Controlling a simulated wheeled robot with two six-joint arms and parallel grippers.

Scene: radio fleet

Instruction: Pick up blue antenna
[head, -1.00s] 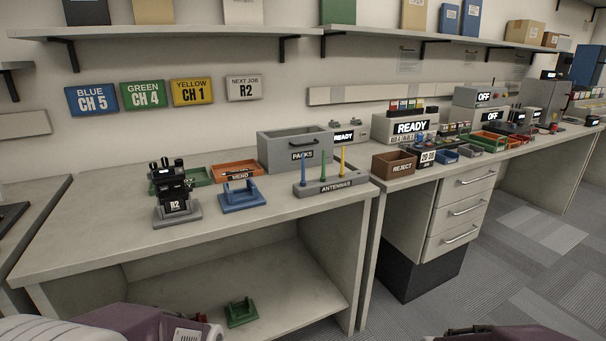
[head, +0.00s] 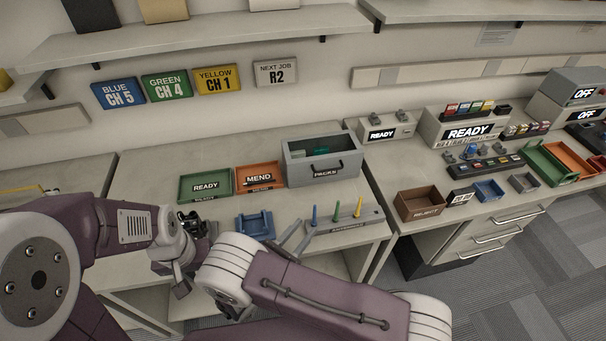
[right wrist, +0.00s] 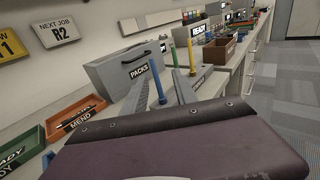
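The blue antenna (head: 314,215) stands upright at the left end of a grey antenna rack. The green antenna (head: 336,212) and yellow antenna (head: 358,208) stand to its right. My right gripper (head: 296,237) is open, its two grey fingers apart, just left of the rack and close to the blue antenna. The right wrist view shows the open fingers (right wrist: 160,92) pointing toward the rack; the yellow antenna (right wrist: 191,55) rises beyond them. My left arm reaches in at the left; its gripper's opening cannot be made out beside the dark radio, which is partly hidden.
A blue cradle (head: 255,225) sits left of my right gripper. Behind are the green READY tray (head: 206,184), orange MEND tray (head: 259,178) and grey PACKS bin (head: 323,172). A brown REJECT box (head: 421,203) stands on the bench to the right.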

